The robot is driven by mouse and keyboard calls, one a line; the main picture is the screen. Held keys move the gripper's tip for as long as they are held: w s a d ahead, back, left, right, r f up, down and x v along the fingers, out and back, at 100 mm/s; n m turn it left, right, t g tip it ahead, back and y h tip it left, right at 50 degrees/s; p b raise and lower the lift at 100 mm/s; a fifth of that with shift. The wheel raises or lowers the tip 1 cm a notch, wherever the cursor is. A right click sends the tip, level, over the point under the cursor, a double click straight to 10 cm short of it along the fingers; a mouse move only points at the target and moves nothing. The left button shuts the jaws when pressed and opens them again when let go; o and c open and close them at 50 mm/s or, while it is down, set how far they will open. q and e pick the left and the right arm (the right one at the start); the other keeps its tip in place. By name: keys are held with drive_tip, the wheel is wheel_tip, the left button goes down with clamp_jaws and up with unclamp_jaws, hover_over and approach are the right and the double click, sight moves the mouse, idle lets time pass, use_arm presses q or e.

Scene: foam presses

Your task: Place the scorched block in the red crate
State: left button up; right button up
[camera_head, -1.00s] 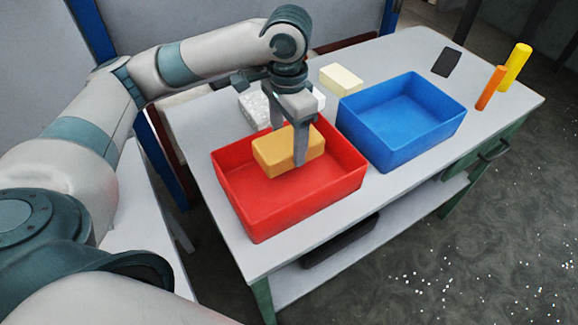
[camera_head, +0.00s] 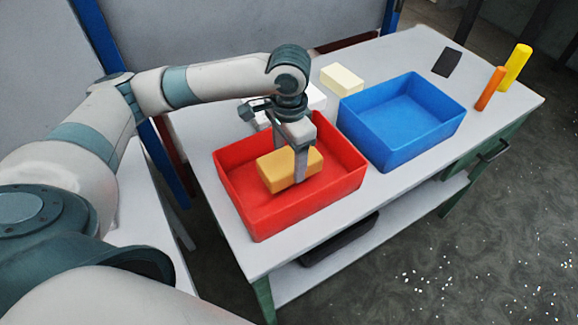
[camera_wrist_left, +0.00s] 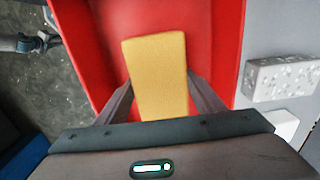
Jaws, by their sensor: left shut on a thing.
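The scorched block (camera_head: 283,177), a yellow-brown brick shape, is inside the red crate (camera_head: 330,202), below rim level. I cannot tell whether it touches the crate floor. My left gripper (camera_head: 288,164) points down into the crate and is shut on the block, with one finger on the near side and the other mostly hidden. In the left wrist view the block (camera_wrist_left: 158,70) sits between both fingers, with the red crate (camera_wrist_left: 215,25) around it. My right gripper is not in view.
A blue crate (camera_head: 390,147) stands right of the red one. A cream block (camera_head: 341,79), a dark flat piece (camera_head: 447,62), an orange cylinder (camera_head: 491,88) and a yellow cylinder (camera_head: 514,67) stand on the table. A pitted white block (camera_wrist_left: 283,77) lies beside the red crate.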

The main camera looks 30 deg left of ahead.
sight(289, 167)
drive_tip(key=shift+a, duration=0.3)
use_arm(q)
drive_tip(key=shift+f+p, duration=0.35)
drive_tip(key=shift+f, duration=1.5)
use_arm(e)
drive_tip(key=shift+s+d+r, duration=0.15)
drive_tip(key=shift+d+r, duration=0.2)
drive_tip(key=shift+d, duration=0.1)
use_arm(q)
drive_tip(key=shift+f, duration=0.1)
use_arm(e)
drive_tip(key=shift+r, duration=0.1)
use_arm(q)
drive_tip(key=o, duration=1)
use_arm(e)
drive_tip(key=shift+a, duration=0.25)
use_arm(q)
drive_tip(key=shift+r, duration=0.35)
wheel_tip(289, 167, up, 10)
drive_tip(key=shift+r+b, duration=0.1)
drive_tip(key=shift+b, duration=0.95)
drive_tip(key=shift+r, duration=0.65)
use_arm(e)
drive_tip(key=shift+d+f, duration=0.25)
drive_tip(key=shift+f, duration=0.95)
